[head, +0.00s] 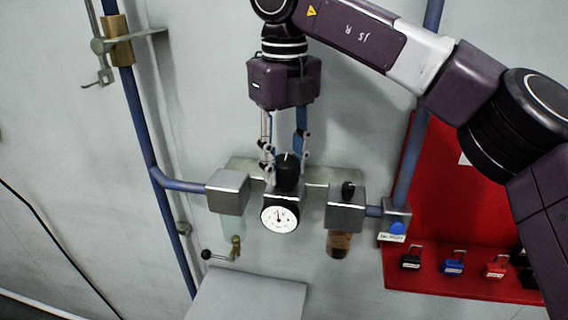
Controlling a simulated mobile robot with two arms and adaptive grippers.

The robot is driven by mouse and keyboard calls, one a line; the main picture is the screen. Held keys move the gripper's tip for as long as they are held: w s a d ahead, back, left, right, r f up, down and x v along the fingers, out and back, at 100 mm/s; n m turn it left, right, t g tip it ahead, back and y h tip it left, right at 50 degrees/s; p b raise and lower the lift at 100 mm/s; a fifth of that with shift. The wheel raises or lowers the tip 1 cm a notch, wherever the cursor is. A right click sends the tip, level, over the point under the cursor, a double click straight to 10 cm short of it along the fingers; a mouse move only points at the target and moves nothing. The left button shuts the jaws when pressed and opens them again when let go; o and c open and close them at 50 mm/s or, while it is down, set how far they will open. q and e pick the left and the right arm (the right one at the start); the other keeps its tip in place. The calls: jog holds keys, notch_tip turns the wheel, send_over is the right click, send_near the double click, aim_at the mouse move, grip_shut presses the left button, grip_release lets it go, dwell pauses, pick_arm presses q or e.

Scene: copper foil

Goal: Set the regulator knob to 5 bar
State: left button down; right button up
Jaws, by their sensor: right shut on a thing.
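The regulator (281,198) sits in the middle of the pipe assembly on the wall, with a black knob (288,177) on top that carries a white mark. Its round white gauge (280,218) faces me; the dial's figures are too small to read. My right gripper (287,160) reaches down from above and is shut on the knob, one finger on each side. My left gripper is not in view.
A grey filter block (228,192) is left of the regulator, and a lubricator block (346,208) with a brown bowl is on the right. A red board (450,215) with several padlocks stands at the right. Blue pipes (140,120) run along the wall. A grey surface (245,296) is below.

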aim_at(285, 160)
jog(key=shift+s+f, duration=0.1)
jog(key=shift+f, duration=0.1)
dwell(0.3)
jog(key=o, duration=1.2)
jog(key=shift+c, duration=0.2)
jog(key=shift+r, duration=0.1)
notch_tip(285, 160, up, 12)
